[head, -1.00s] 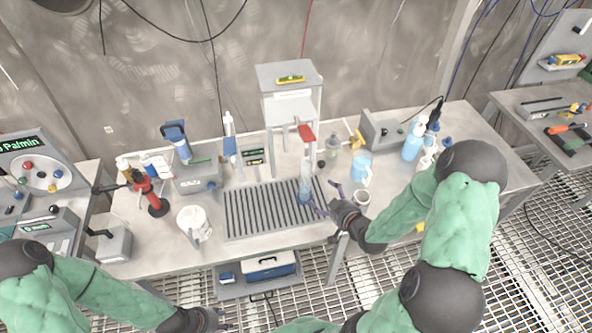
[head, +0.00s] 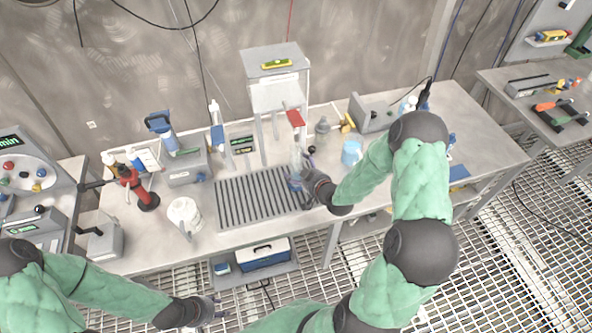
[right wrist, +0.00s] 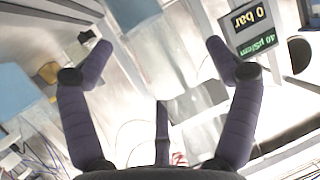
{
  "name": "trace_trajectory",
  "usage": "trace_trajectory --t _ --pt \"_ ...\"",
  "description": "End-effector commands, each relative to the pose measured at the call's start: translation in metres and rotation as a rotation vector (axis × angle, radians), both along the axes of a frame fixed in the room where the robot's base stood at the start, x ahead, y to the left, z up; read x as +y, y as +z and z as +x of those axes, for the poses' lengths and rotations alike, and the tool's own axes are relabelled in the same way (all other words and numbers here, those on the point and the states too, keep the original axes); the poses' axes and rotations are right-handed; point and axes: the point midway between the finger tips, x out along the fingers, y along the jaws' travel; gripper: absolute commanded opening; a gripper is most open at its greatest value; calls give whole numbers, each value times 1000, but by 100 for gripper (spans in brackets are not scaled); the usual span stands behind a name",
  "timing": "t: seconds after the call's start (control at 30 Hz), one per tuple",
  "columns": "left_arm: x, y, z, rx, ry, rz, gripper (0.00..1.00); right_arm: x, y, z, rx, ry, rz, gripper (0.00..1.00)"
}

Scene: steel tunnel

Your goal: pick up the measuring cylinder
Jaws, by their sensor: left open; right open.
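The measuring cylinder (head: 297,160) is clear with a bluish foot. In the head view it stands upright at the right end of the slatted drain tray (head: 250,200), its lower part partly covered by my right gripper. My right gripper (head: 299,181) is open, its fingers at the cylinder's lower part; contact cannot be told. In the right wrist view the two purple fingers (right wrist: 160,62) are wide apart; the clear cylinder cannot be made out surely between them. My left gripper (head: 217,308) is open and empty, low in front of the bench, away from the cylinder.
A clear-sided stand (head: 276,85) with a red part rises behind the tray. A blue-and-white jug (head: 351,153) and a grey box (head: 372,113) are to the right. A white pitcher (head: 184,214) and a red burner-like device (head: 137,188) stand left.

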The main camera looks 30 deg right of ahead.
Motion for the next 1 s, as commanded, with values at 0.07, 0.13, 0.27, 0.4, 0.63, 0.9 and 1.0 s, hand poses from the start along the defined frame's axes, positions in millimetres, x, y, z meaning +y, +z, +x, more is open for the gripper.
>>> trace_trajectory --t 0.07,0.13,0.27,0.4,0.63,0.9,1.0 --pt "0 -1 0 0 0 0 41 0 -3 7 -1 1 -1 89" --pt "0 -1 0 0 0 0 41 0 -4 10 0 1 -1 89" --pt "0 -1 0 0 0 0 41 0 -4 11 0 0 0 89" --pt "0 -1 0 0 0 0 41 0 -4 11 0 0 0 80" --pt "0 -1 0 0 0 0 41 0 -4 11 0 0 0 23" --pt "0 -1 0 0 0 0 41 0 -4 11 -1 -1 -1 17" --pt "0 0 0 0 0 0 41 0 -1 11 -1 -1 -1 17"
